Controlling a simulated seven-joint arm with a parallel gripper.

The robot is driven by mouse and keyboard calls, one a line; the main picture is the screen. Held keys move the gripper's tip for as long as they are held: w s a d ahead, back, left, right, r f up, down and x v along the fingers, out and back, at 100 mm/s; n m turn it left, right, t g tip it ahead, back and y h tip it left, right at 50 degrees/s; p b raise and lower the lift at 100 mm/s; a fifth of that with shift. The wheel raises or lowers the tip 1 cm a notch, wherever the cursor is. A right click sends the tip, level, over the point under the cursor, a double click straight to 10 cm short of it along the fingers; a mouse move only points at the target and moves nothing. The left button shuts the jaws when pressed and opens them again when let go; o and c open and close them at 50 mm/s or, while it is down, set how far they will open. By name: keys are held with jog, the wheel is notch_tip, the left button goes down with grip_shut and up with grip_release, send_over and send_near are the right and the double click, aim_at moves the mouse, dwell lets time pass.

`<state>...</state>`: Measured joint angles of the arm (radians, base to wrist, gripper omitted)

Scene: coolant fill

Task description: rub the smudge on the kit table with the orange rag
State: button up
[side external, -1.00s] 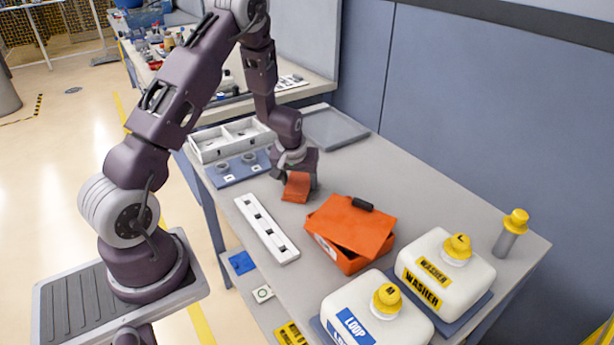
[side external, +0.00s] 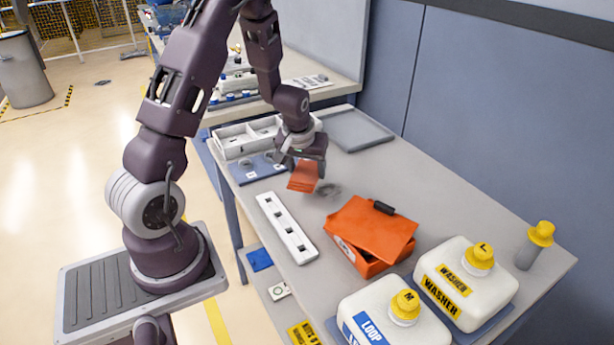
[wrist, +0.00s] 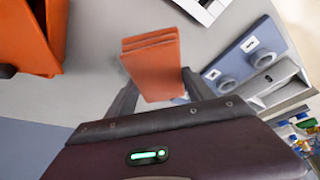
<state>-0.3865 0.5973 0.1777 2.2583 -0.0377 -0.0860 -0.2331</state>
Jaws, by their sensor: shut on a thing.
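The orange rag (side external: 303,176) is folded in layers and hangs from my gripper (side external: 306,162), which is shut on it. In the wrist view the rag (wrist: 153,68) sits between the two dark fingers (wrist: 160,92). The dark grey smudge (side external: 329,190) lies on the grey kit table (side external: 362,176), just right of the rag in the side view. The rag looks a little above the table, beside the smudge rather than over it. I cannot make out the smudge in the wrist view.
An orange box with a tilted lid (side external: 372,232) stands near the smudge. A white slotted strip (side external: 287,228), a blue plate with round fittings (side external: 255,167) and a white divided tray (side external: 235,140) are around it. White jugs (side external: 465,283) stand at the front right.

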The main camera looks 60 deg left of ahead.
jog(key=shift+r, duration=1.35)
jog(key=w+d+r+m+h, duration=0.1)
jog(key=w+d+r+m, duration=0.15)
jog(key=w+d, duration=0.35)
jog(key=w+d+r+m+t+h, duration=0.1)
jog(key=w+d+r+m, duration=0.15)
jog(key=w+d, duration=0.3)
jog(key=w+d+r+m+h, duration=0.1)
jog(key=w+d+r+m, duration=0.1)
jog(key=w+d+m, duration=0.3)
jog(key=shift+n, duration=0.5)
jog(key=f, duration=0.4)
jog(key=w+d+f, duration=0.1)
jog(key=f, duration=0.8)
jog(key=shift+w+d+f, duration=0.15)
jog(key=shift+w+f, duration=0.05)
jog(key=shift+w, duration=0.1)
send_near(429, 229)
jog(key=x, duration=0.5)
jog(key=shift+w, duration=0.3)
jog(key=shift+f, duration=0.55)
jog(key=shift+f, duration=0.15)
